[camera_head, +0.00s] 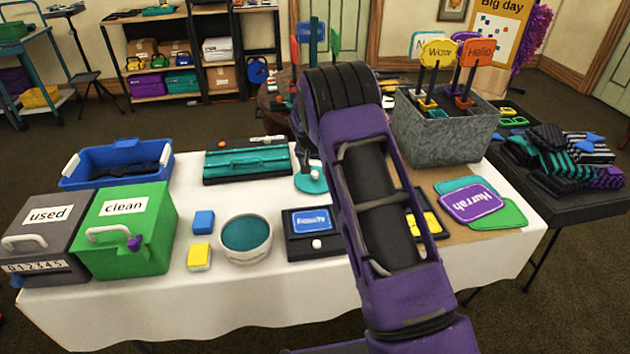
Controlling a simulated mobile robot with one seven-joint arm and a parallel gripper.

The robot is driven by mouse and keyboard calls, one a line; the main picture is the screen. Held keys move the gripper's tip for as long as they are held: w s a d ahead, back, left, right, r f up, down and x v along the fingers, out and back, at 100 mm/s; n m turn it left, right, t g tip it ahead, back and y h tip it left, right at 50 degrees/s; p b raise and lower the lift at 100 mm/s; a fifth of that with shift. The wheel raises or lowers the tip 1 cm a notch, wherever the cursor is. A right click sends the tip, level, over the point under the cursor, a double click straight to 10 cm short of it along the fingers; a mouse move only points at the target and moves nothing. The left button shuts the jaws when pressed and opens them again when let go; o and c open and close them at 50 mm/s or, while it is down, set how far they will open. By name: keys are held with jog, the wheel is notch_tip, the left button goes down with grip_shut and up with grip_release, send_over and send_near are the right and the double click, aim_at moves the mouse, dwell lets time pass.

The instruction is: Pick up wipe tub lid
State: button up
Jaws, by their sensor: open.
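A round white tub (246,258) stands on the white-covered table, left of my arm. A round teal surface fills its top inside the white rim; I cannot tell if this is a lid or the contents. A teal disc (312,184) with a small white knob above it lies farther back, just left of my arm, partly hidden by it. I cannot tell whether this disc is the wipe tub lid or the foot of a stand. My purple and black arm rises across the middle of the view.
A blue sponge (203,222) and a yellow one (199,257) lie left of the tub. The green "clean" box (126,232) and grey "used" box (42,238) stand at the left. A teal case (247,162) lies behind, a dark tray (313,243) to the right.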

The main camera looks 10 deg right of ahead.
jog(key=shift+x, duration=0.9)
jog(key=shift+c, duration=0.2)
grip_shut()
